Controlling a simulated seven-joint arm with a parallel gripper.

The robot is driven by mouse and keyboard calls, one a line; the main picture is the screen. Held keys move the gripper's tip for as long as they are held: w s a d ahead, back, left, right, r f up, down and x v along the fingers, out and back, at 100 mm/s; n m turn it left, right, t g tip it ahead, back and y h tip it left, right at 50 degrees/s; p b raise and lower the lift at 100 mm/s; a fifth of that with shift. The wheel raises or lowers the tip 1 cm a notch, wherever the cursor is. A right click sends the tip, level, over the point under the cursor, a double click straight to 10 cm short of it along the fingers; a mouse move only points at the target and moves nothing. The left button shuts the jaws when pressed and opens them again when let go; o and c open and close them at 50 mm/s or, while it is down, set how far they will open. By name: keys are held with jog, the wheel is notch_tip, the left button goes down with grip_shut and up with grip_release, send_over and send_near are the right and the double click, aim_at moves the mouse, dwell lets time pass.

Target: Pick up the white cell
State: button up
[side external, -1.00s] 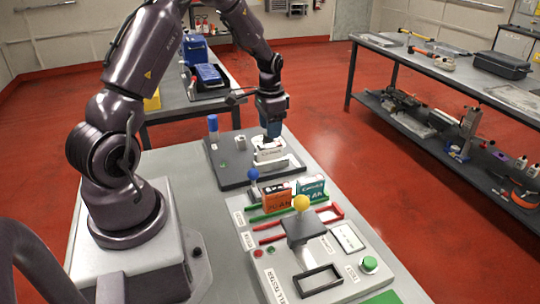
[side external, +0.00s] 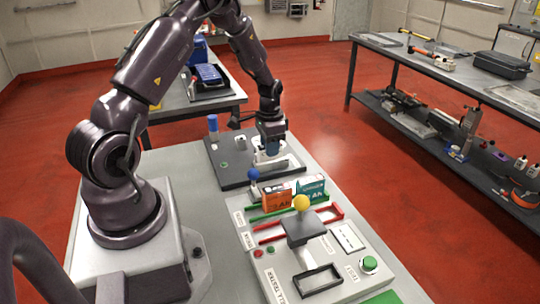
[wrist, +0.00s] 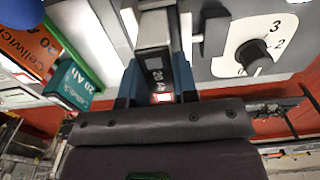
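The white cell (side external: 259,158) stands on the dark board (side external: 232,184) at the far part of the bench, mostly hidden behind my gripper in the side view. My gripper (side external: 271,151) points down and reaches over the cell. In the wrist view, the cell (wrist: 155,62) shows a pale top and a darker shaded face with part of a "20 A" label. It lies between the two blue fingers of my gripper (wrist: 157,85). The fingers are close along both its sides; whether they press on it cannot be told.
An orange cell (side external: 277,198) and a teal cell (side external: 311,189) stand nearer on the bench, beside a blue knob (side external: 253,174). A yellow ball knob (side external: 301,202) rises over the tester. A blue-topped post (side external: 212,124) stands left of my gripper. A numbered dial (wrist: 255,52) is close at right in the wrist view.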

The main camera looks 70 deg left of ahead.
jog(key=c, duration=0.3)
jog(key=shift+r, duration=2.55)
